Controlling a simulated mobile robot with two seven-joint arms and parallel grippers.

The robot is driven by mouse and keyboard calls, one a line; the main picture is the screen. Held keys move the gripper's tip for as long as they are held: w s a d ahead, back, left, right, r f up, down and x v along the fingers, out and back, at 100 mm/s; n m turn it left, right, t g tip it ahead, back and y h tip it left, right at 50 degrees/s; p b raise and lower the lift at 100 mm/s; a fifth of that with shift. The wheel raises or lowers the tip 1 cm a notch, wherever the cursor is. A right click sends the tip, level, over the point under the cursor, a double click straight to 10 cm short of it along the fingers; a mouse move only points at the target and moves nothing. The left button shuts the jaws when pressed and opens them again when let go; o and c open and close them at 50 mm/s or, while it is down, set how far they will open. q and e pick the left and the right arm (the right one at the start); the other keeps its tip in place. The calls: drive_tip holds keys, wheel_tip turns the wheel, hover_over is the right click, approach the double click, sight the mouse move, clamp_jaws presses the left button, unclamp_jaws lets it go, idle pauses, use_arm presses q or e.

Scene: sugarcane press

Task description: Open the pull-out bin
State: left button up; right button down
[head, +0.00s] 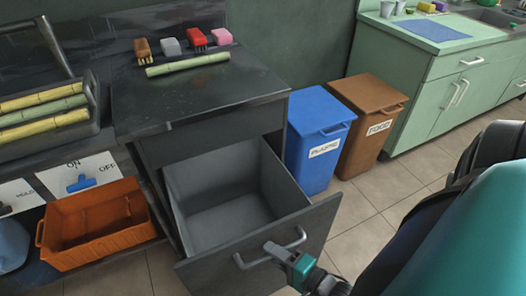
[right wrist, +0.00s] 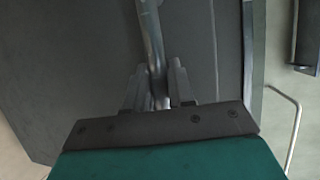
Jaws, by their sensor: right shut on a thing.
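The pull-out bin (head: 218,192) is a dark grey drawer-like box under the black counter, and it stands well out from the cabinet. Its inside looks empty. Its front panel (head: 235,258) carries a metal bar handle, which shows in the right wrist view (right wrist: 153,45). My right gripper (head: 292,256) is at the right part of the handle and shut on it. In the right wrist view the two fingers (right wrist: 158,92) sit on either side of the bar. My left gripper is not in view.
A blue bin (head: 318,130) and a brown bin (head: 370,115) stand to the right of the cabinet. An orange crate (head: 100,238) is at the left. Sugarcane (head: 187,64) and several brushes lie on the black counter (head: 190,95). Tiled floor (head: 390,190) is free at the right.

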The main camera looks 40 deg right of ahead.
drive_tip(key=shift+s+a, duration=0.25)
drive_tip(key=shift+s, duration=0.9)
drive_tip(key=shift+s+a, duration=0.25)
drive_tip(key=shift+s, duration=0.9)
drive_tip(key=c, duration=1.2)
unclamp_jaws()
drive_tip(key=shift+o, duration=0.7)
drive_tip(key=shift+s, duration=0.1)
drive_tip(key=p+v, duration=0.1)
drive_tip(key=v, duration=1.1)
drive_tip(key=shift+s+r, duration=0.15)
drive_tip(key=shift+s, duration=0.2)
